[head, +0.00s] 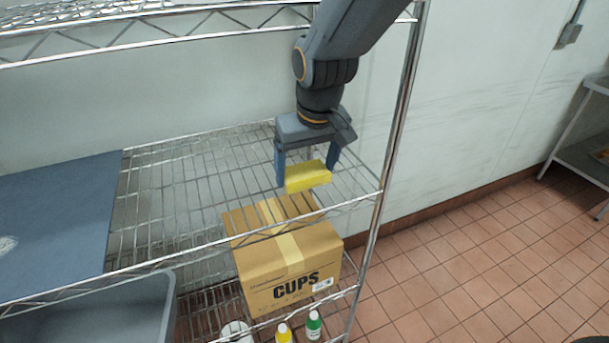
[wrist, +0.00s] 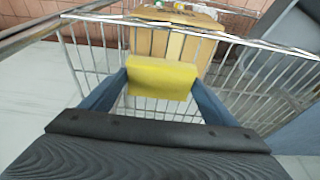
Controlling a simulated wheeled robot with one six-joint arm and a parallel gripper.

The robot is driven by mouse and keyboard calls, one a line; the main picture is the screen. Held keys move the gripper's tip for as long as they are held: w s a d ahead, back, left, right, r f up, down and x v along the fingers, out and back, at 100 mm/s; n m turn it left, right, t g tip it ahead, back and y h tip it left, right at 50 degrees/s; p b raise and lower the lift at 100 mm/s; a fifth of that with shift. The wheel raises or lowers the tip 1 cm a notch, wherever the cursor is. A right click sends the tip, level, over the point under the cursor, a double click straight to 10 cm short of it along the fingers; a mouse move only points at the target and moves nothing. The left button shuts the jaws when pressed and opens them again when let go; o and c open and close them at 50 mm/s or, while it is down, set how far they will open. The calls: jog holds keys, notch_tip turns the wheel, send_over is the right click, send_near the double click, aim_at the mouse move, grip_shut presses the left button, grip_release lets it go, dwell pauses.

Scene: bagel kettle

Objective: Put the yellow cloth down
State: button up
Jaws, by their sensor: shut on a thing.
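The yellow cloth (head: 308,176) is a small folded block held between the fingers of my gripper (head: 306,172). In the wrist view the yellow cloth (wrist: 161,78) sits between the two blue fingers of my gripper (wrist: 160,84), which are shut on it. In the head view it is over the right part of a wire shelf (head: 185,185). I cannot tell whether its underside touches the wires.
A cardboard box marked CUPS (head: 285,255) stands on the level below. A blue board (head: 55,220) covers the shelf's left part. A grey tub (head: 100,310), a yellow-capped bottle (head: 283,332) and a green bottle (head: 314,325) are lower. A post (head: 395,130) bounds the shelf's right end.

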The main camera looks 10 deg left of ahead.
aim_at(305, 173)
jog(key=shift+w+a+f, duration=0.15)
jog(key=shift+w, duration=0.05)
notch_tip(305, 173, down, 3)
jog(key=b, duration=0.3)
jog(key=shift+s+a+f, duration=0.1)
jog(key=shift+s+a, duration=0.05)
jog(key=shift+f, duration=0.1)
jog(key=o, duration=1.1)
